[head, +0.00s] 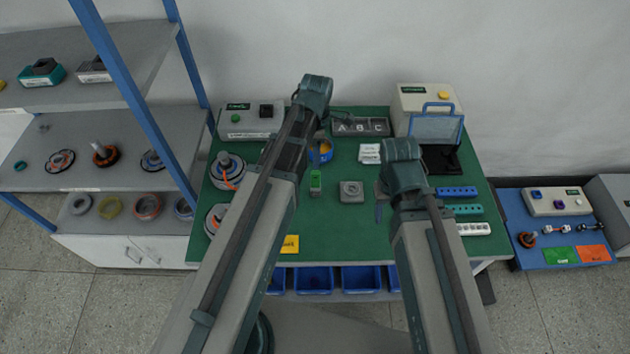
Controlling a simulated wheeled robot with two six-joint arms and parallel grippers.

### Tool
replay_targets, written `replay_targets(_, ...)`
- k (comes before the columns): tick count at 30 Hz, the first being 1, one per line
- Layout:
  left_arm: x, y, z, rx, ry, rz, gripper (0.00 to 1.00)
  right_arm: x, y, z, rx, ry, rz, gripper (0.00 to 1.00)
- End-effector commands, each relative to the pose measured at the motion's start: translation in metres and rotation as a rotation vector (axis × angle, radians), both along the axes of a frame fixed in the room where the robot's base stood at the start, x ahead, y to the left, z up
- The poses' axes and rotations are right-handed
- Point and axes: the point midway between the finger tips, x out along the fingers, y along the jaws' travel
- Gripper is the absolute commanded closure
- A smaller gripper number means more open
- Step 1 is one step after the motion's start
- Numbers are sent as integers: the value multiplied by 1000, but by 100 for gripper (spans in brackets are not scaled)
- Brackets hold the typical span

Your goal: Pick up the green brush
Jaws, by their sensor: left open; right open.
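A small upright green piece (315,181) stands on the green work mat near its middle; it may be the green brush, but it is too small to be sure. My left arm passes to its left and reaches beyond it; my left gripper (330,121) is open near the back of the table, largely hidden by its own wrist. My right gripper (380,203) is open over the mat, right of the grey motor part (351,191), and partly hidden by its wrist. Neither gripper touches the green piece.
A grey A-B-C tray (360,127) and a beige box (424,100) stand at the back. Slotted blue (457,191), teal (463,210) and white strips (473,229) lie at right. A yellow card (290,244) lies at the front. Shelves (110,125) stand left. The front middle is clear.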

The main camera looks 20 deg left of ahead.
Motion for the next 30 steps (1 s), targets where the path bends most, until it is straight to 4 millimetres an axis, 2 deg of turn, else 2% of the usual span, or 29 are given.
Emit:
replay_targets(18,0,0,-80,0,0,-3,35,0,0,-80,0,0,-2,50)
replay_targets(30,-1,0,-90,0,0,-3,35,0,0,-90,0,0,-2,50)
